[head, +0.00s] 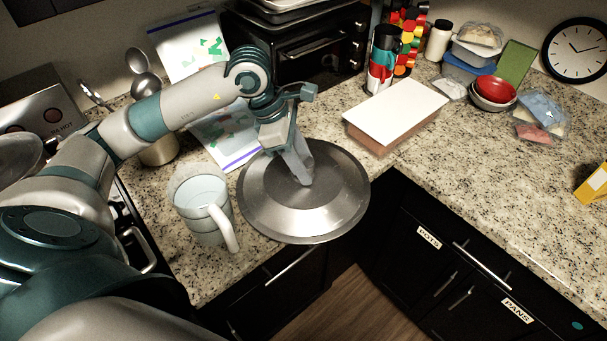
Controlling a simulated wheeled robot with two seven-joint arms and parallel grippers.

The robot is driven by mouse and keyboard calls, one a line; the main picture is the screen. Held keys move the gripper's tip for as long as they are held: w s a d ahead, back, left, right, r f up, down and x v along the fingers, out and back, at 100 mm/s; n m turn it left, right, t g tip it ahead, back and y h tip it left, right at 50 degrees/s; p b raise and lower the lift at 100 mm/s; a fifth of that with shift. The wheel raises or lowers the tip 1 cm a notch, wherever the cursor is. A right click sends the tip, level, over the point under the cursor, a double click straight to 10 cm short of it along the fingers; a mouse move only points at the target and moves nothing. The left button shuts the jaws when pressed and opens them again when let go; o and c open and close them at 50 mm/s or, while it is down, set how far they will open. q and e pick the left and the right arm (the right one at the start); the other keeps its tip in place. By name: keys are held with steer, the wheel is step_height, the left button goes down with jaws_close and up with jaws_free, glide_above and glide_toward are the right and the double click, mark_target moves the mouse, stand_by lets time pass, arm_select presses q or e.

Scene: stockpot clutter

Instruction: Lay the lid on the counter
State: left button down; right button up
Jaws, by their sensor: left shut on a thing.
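The lid (337,205) is a wide, round, grey metal disc with a raised centre. It shows in the middle of the head view, over the counter (395,180) near its front edge. My left gripper (303,180) points down at the lid's centre and is shut on it; the fingers hide the handle. I cannot tell whether the lid's underside touches the counter. My right gripper is not in view.
A mug (205,210) stands just left of the lid. A white-topped box (395,112) lies behind it to the right. A toaster oven (300,45) stands behind. The right counter has free room before the bowls (493,92).

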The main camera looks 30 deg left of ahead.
arm_select(q)
steer(key=shift+f+b, duration=0.7)
steer(key=shift+f, duration=1.3)
steer(key=shift+f, duration=0.1)
steer(key=c, duration=1.1)
jaws_free()
